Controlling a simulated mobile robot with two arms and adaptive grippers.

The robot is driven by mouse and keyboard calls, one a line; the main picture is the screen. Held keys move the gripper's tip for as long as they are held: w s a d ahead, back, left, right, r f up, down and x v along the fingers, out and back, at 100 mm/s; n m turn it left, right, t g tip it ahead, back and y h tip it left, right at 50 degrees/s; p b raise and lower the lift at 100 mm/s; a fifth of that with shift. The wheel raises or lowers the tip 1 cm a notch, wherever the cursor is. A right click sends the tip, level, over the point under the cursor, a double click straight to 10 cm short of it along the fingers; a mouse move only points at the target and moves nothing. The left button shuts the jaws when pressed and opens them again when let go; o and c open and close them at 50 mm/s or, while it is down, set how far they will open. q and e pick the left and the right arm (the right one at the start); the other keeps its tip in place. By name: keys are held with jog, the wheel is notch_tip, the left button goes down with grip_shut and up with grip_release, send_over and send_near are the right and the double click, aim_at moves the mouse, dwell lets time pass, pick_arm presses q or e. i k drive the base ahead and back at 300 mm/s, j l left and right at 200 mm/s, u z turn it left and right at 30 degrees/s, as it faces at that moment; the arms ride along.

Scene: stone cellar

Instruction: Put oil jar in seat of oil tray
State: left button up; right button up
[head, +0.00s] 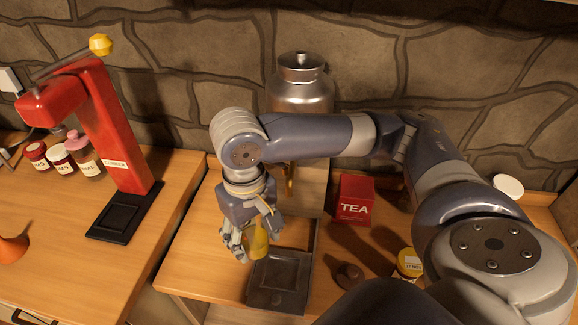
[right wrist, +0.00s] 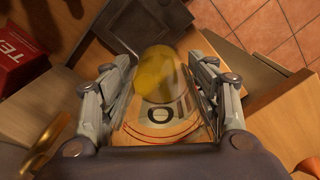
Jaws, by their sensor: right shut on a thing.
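The oil jar (head: 259,244) is a yellow jar held in my right gripper (head: 246,242), which is shut on it. In the right wrist view the jar (right wrist: 160,78) shows between the two fingers, with a pale label bearing a dark mark on its near side. A dark square tray (head: 294,265), which I take as the oil tray, lies on the wooden counter just right of and below the jar in the head view. The jar appears above the counter, beside the tray's left edge; the exact height is unclear. My left gripper is out of view.
A metal urn (head: 301,92) on a stand is behind my right arm. A red TEA box (head: 355,199), a brown lidlike object (head: 349,277) and a yellow-lidded jar (head: 408,264) are to the right. A red press (head: 112,135) stands left, past a gap between counters.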

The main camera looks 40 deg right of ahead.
aim_at(282, 273)
jog(key=i+j+z, duration=0.1)
jog(key=z, duration=1.4)
